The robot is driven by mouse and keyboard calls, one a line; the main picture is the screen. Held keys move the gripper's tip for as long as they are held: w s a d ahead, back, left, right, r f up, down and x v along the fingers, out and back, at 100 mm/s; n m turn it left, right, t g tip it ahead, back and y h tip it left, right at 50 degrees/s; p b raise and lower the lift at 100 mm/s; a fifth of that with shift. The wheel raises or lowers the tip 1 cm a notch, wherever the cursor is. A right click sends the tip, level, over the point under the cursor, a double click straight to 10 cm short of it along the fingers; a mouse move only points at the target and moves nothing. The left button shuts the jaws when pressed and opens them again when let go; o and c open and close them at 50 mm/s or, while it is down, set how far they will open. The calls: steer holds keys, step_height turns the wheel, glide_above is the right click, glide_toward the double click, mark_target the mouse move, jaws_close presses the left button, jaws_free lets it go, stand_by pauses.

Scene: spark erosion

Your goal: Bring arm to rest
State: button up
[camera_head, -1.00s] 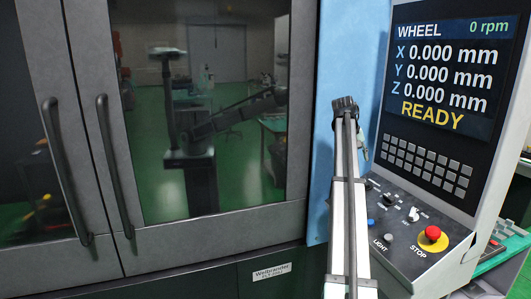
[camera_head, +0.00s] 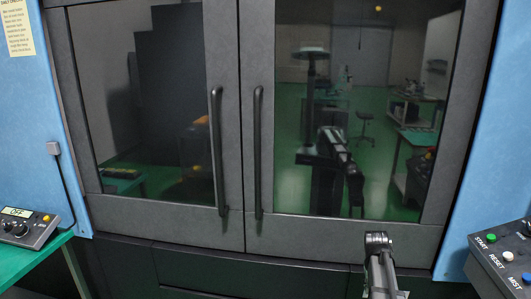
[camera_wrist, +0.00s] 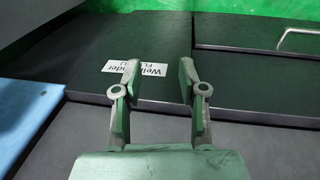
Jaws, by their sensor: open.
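My gripper (camera_wrist: 158,85) shows in the wrist view with its two fingers apart and nothing between them. Past the fingers lies the dark lower front of the machine, with a white name label (camera_wrist: 140,68) partly behind the left finger. In the head view my arm rises from the bottom edge, right of centre, and its end (camera_head: 377,240) stands in front of the machine's lower door frame. The fingertips are too small to make out there. Whether the arm touches the machine cannot be told.
Two dark machine doors with long handles (camera_head: 217,150) are shut; the glass mirrors the room. A control panel (camera_head: 505,258) stands at the lower right, close to my arm. At the left a small control box (camera_head: 28,228) sits on a green table (camera_head: 45,252).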

steer(key=s+a+f+n+y, duration=0.1)
steer(key=s+a+f, duration=0.45)
steer(key=a, duration=0.25)
steer(key=s+a+f, duration=0.4)
steer(key=s+a, duration=0.3)
steer(key=a, duration=0.2)
steer(key=s+a+f+n+y, duration=0.1)
steer(key=s+a+f, duration=0.45)
steer(key=a, duration=0.25)
steer(key=s+f+g, duration=0.3)
steer(key=s+f, duration=0.6)
steer(key=s, duration=0.5)
steer(key=s+f+g, duration=0.4)
steer(key=s+f, duration=0.5)
steer(key=s, duration=0.6)
steer(key=shift+s+f, duration=0.3)
steer(key=shift+f, duration=0.05)
steer(key=shift+d, duration=0.1)
steer(key=shift+o, duration=0.7)
steer(key=shift+b, duration=0.35)
